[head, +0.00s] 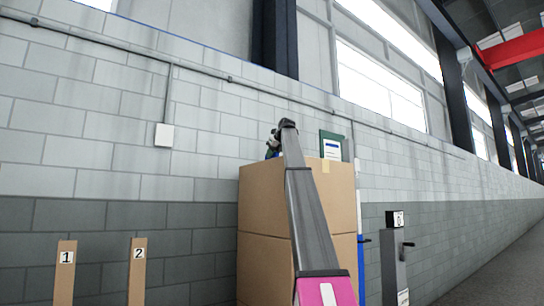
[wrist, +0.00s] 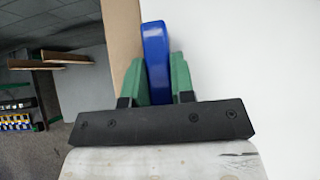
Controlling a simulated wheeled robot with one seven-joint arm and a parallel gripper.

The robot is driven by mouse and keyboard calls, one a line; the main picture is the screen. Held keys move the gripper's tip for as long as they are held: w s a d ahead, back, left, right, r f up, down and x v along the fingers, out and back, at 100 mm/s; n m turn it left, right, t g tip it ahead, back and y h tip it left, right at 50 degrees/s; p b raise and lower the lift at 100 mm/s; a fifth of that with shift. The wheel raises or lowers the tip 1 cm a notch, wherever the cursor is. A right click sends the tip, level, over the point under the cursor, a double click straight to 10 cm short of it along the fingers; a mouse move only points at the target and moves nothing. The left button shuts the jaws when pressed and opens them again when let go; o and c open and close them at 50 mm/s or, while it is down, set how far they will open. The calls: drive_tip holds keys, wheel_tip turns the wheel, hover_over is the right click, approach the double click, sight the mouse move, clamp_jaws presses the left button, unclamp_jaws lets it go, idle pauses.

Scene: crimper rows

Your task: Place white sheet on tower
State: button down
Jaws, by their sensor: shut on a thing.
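My gripper (head: 270,148) is at the top left edge of a tall stack of brown cardboard boxes (head: 262,205) in the head view, partly hidden by my arm. In the wrist view its green fingers (wrist: 158,82) are shut on a blue rounded thing (wrist: 156,45). A large plain white surface (wrist: 245,75) fills the right side there. I cannot tell whether it is the white sheet, or whether the blue thing is joined to it. A brown surface (wrist: 119,40), like cardboard, lies just left of the fingers. No other part is clearly the white sheet.
A green-edged panel with white paper (head: 332,146) shows behind the boxes. Posts marked 1 (head: 64,272) and 2 (head: 137,272) stand at left. A grey cabinet with a black handle (head: 393,265) stands right of the boxes. The floor (head: 510,270) at far right is clear.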

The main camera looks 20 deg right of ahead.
drive_tip(key=c, duration=1)
unclamp_jaws()
drive_tip(key=shift+o, duration=0.2)
drive_tip(key=shift+r, duration=0.1)
drive_tip(key=v, duration=1.2)
